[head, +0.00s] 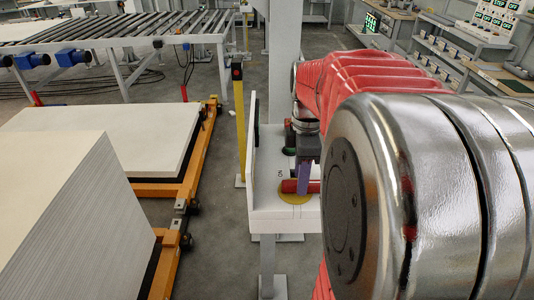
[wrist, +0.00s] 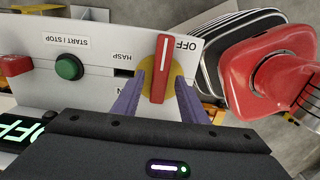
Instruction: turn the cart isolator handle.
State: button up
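The red isolator handle (wrist: 162,68) sits on a yellow disc on a white panel (wrist: 105,50). In the wrist view it stands nearly vertical, with its upper end beside the OFF lettering. In the head view the handle (head: 290,186) lies roughly level above the yellow disc, with ON lettering near it. My gripper (wrist: 161,78) has its two purple fingers on either side of the handle. Gaps seem to show between the fingers and the handle, so it is open around it. In the head view my gripper (head: 304,178) shows one purple finger crossing in front of the handle; the other is hidden.
The panel also carries a green START/STOP button (wrist: 69,67), a HASP slot (wrist: 124,73) and a red knob (wrist: 14,65). A yellow post (head: 239,120) stands behind the panel. Stacked boards (head: 60,220) on orange carts fill the left. Grey floor (head: 215,245) is clear between them.

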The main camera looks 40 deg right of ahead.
jog(key=shift+f, duration=0.4)
grip_shut()
dwell(0.4)
